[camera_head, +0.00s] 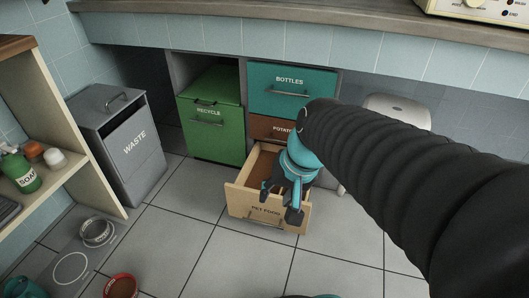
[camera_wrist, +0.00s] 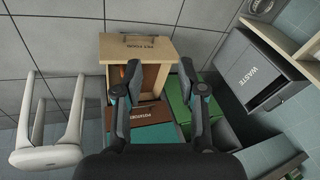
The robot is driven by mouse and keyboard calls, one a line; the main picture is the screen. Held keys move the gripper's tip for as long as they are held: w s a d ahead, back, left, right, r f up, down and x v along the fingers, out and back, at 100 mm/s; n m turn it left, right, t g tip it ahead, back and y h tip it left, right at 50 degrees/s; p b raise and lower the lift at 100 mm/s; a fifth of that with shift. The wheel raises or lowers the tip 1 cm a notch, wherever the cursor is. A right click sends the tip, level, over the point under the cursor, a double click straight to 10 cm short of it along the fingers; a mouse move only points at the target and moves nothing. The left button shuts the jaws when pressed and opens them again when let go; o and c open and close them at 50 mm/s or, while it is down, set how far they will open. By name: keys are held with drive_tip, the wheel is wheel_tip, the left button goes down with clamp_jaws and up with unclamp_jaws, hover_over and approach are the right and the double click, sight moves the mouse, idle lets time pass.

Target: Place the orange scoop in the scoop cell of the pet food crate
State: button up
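The pet food crate (camera_head: 236,203) is a pale wooden drawer pulled out low in the cabinet, with "PET FOOD" on its front. It also shows in the wrist view (camera_wrist: 175,46). My gripper (camera_head: 279,201) is over the crate in the head view, covering its right part. In the wrist view my gripper (camera_wrist: 160,70) has its two fingers wide apart, with nothing held between them. An orange-brown patch (camera_wrist: 150,76) shows inside the crate between the fingers; I cannot tell whether it is the orange scoop or bare wood. The scoop cell cannot be made out.
A green recycle bin (camera_head: 210,125), a teal bottles drawer (camera_head: 290,95) and a brown potatoes drawer (camera_head: 266,129) adjoin the crate. A grey waste bin (camera_head: 125,140) stands left. A white stool (camera_wrist: 50,155) is beside the crate. A red bowl (camera_head: 121,286) and a metal bowl (camera_head: 97,232) are lower left.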

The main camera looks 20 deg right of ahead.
drive_tip(key=s+r+n, duration=0.1)
drive_tip(key=s+r+n+t+h, duration=0.1)
drive_tip(key=s, duration=0.1)
drive_tip(key=s+d+r+n+t+h, duration=0.1)
drive_tip(key=s, duration=0.1)
drive_tip(key=shift+r+n, duration=0.15)
drive_tip(key=shift+n, duration=0.25)
drive_tip(key=shift+w, duration=0.1)
idle(0.7)
